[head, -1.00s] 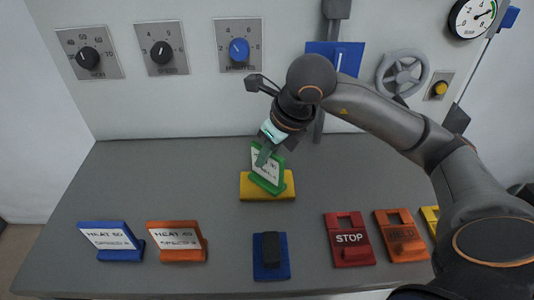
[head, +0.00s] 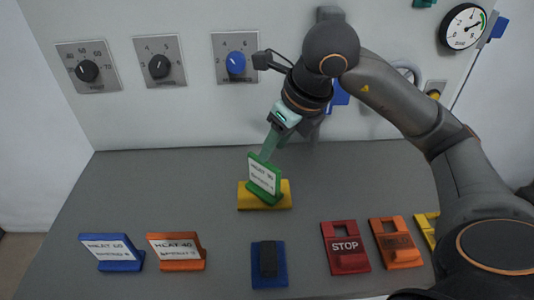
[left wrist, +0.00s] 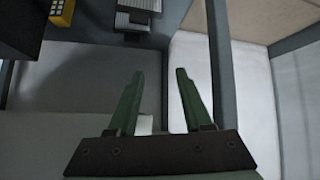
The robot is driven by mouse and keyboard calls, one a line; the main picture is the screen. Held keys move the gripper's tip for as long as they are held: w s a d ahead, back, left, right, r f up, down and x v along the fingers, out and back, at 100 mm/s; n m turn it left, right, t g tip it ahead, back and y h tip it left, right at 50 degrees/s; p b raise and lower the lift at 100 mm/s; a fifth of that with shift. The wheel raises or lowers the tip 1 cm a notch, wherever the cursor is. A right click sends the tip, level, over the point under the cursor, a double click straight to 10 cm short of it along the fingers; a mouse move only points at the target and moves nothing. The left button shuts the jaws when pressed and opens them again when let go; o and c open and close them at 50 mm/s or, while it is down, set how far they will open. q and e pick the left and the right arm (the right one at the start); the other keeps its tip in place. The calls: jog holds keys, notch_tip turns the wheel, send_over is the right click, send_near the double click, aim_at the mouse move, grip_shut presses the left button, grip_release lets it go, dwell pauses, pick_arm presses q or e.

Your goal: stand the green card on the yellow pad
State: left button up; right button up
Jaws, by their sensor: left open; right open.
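The green card (head: 265,178) stands upright on the yellow pad (head: 250,202) at the middle of the table, its white label facing me. My right gripper (head: 268,148) is open just behind and above the card's top edge. Its fingers overlap the card's top in this view, so I cannot tell whether they touch it. My left gripper (left wrist: 155,90) shows only in the left wrist view, open with nothing between its green fingers.
A blue card (head: 112,264) and an orange card (head: 160,264) stand at the front left. A blue block with a dark top (head: 268,282) is at front centre. Red (head: 345,262) and orange (head: 397,258) tags lie at the front right. Dials (head: 159,66) are on the wall.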

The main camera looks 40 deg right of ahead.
jog(key=shift+p+v, duration=0.35)
jog(key=shift+v, duration=1.9)
dwell(0.4)
